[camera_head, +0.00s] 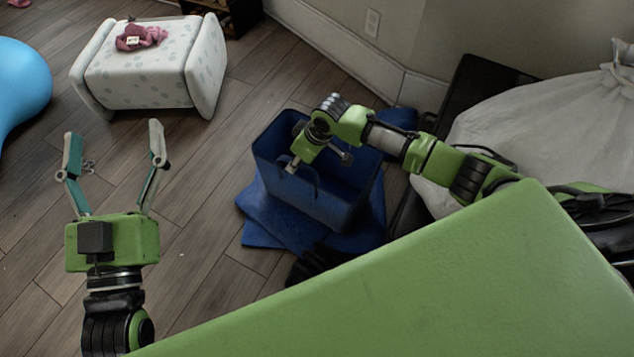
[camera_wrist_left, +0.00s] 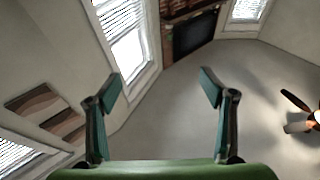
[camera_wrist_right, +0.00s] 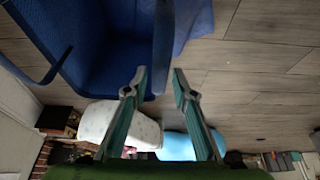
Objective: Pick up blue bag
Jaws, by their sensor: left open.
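The blue bag (camera_head: 333,205) is an open-topped, box-shaped bag standing upright on the floor, with a handle loop at its front side. In the right wrist view the right fingertips (camera_wrist_right: 159,72) show gaps to the strip. My left gripper (camera_head: 112,130) is open and empty above the floor, left of the bag.
Blue cloth or mat (camera_head: 262,225) lies under and around the bag. A white spotted ottoman (camera_head: 150,75) holds a pink item (camera_head: 140,37). A light-blue rounded object (camera_head: 22,80) is at the left edge. A large white sack (camera_head: 540,125) stands at right. Wooden floor is clear between.

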